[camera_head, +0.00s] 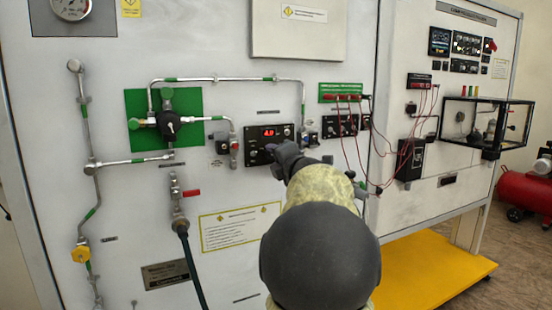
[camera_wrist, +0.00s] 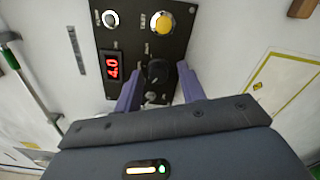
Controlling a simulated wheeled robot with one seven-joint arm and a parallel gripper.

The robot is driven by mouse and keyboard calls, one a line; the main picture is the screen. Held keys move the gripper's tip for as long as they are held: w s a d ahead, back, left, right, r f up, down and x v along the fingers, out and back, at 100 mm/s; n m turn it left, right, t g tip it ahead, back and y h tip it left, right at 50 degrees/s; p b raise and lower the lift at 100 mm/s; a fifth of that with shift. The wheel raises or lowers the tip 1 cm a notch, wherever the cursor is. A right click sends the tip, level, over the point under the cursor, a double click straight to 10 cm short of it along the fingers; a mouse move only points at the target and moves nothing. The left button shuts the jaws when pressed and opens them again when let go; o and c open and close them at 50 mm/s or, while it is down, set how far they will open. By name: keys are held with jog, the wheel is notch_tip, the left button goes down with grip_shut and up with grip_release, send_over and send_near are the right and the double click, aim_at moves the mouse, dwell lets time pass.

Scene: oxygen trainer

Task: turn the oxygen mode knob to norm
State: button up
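A black control panel (camera_wrist: 112,23) shows in the wrist view with a red digital display (camera_wrist: 112,66) reading 4.0. A round black knob (camera_wrist: 155,72) sits on its lower part; I take it for the mode knob, but its setting and labels are too small to read. My gripper (camera_wrist: 159,80) is open, with one purple finger on each side of the black knob and visible gaps between. In the head view the same panel (camera_head: 254,146) is on the white wall board, and my arm and gripper (camera_head: 272,150) hide its lower right part.
Pipes and a green plate (camera_head: 140,101) with a valve are to the left. Red cables (camera_head: 345,140) hang to the right. A clear-walled box (camera_head: 512,122) juts out farther right.

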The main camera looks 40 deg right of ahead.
jog(key=shift+s+r, duration=0.1)
jog(key=v, duration=1.7)
jog(key=shift+a, duration=0.1)
